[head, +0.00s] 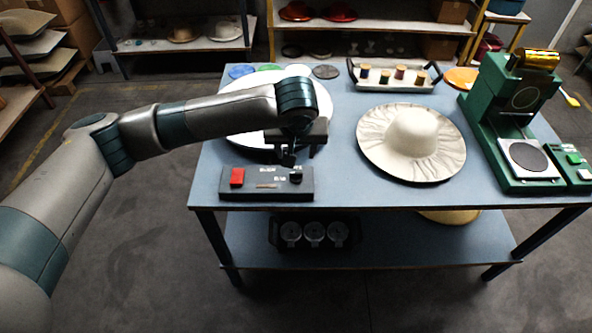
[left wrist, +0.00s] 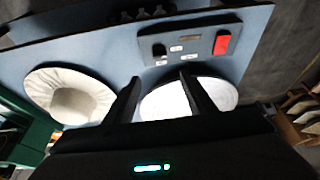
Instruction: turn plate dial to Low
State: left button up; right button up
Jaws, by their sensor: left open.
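The dark control box (head: 266,190) sits at the front left of the blue table. The black plate dial (head: 296,175) is at its right end in the head view, and it also shows in the left wrist view (left wrist: 158,50). A red switch (head: 237,177) is at the other end. The labels and dial setting are too small to read. My left gripper (head: 292,154) is open and empty, pointing down just behind the dial, apparently apart from it. In the left wrist view its fingers (left wrist: 160,77) stand apart below the dial. My right gripper is out of view.
A white round plate (head: 240,117) lies behind the box, partly hidden by my left arm. A cream brimmed hat (head: 415,135) lies right of it. A green press (head: 505,100) stands at the right. A tray (head: 392,85) of spools is at the back.

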aim_at(296, 173)
pick_arm(q)
jog(key=p+x, duration=0.4)
jog(key=x, duration=1.1)
jog(key=shift+w+f, duration=0.15)
jog(key=shift+p+x, duration=0.4)
jog(key=shift+x, duration=0.55)
jog(key=c, duration=1)
